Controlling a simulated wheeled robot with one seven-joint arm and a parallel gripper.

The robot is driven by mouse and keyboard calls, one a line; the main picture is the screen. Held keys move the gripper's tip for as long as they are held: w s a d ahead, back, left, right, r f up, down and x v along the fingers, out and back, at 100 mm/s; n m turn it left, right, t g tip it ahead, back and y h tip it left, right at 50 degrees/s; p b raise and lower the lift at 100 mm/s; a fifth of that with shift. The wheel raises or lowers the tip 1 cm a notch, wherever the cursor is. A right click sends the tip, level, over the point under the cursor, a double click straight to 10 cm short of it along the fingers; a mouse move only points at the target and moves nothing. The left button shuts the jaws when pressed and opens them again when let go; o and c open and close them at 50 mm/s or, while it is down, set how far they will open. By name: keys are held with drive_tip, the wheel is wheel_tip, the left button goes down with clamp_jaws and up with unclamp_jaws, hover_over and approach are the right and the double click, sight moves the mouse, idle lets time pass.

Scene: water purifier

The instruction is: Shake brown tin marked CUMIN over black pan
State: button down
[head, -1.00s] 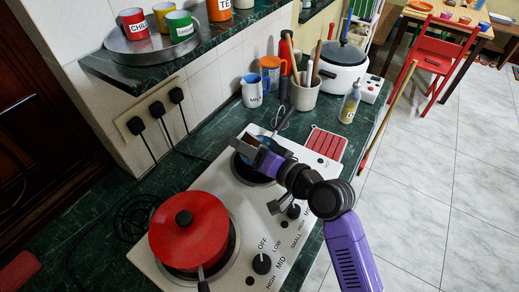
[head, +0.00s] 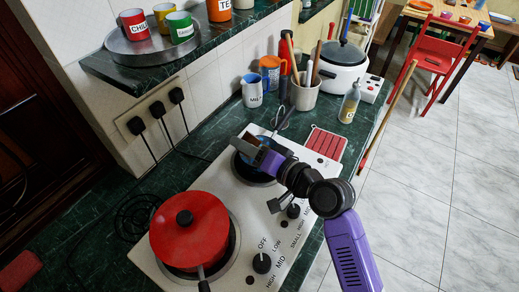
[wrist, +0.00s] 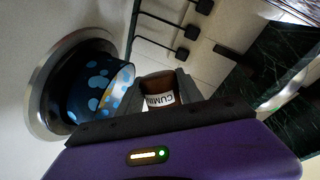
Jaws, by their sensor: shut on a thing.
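The brown tin (wrist: 158,90) with a white CUMIN label is held between my gripper's fingers (wrist: 160,100) in the wrist view. It is tilted. The black pan (wrist: 82,92) with blue spots sits on a burner just left of my gripper in the wrist view, its open side partly visible. In the head view my gripper (head: 254,150) is at the far burner, over or close beside the pan, and hides much of it. The tin is mostly hidden there. I cannot tell whether anything falls from the tin.
A red lidded pot (head: 188,230) stands on the near burner of the white stove (head: 236,213). A mug (head: 252,90), a utensil holder (head: 304,95) and a bottle (head: 349,102) stand beyond. A shelf (head: 150,72) with a tray overhangs the counter at upper left.

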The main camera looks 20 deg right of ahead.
drive_tip(key=shift+d+r+m+y+p, duration=0.1)
drive_tip(key=shift+r+m+y+p, duration=0.1)
drive_tip(key=shift+r+m+p, duration=0.35)
drive_tip(key=shift+r+m+y+p, duration=0.1)
drive_tip(key=shift+m+y+p, duration=0.15)
drive_tip(key=shift+m, duration=0.6)
idle(3.4)
drive_tip(key=shift+w+d+f+m, duration=0.1)
drive_tip(key=shift+f+m, duration=0.3)
drive_tip(key=shift+m, duration=0.2)
idle(1.8)
